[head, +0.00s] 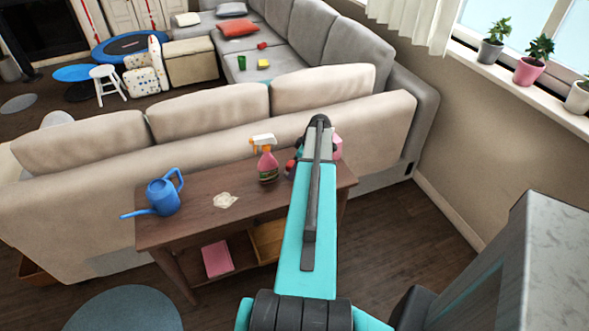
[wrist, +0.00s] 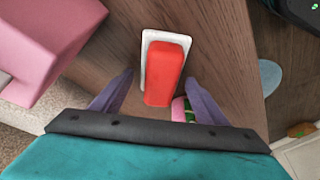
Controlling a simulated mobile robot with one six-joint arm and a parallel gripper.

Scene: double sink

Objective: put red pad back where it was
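The red pad (wrist: 167,75) is a long red block in the wrist view. It lies over a white tray (wrist: 163,36) with a raised rim on the brown wooden table. My gripper (wrist: 160,95) is above the table, with its two purple-grey fingers apart, one on each side of the pad. Gaps show between the pad and both fingers. I cannot tell whether the pad touches the tray's bottom. In the head view my arm hides the tray and most of the gripper at the table's right end.
A large pink object (wrist: 45,40) stands left of the tray. A pink and green item (wrist: 181,109) is by the right finger. The table (head: 190,228) also holds a spray bottle (head: 267,165), a pale cloth (head: 225,201) and a blue watering can (head: 163,197). A sofa (head: 200,125) stands behind.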

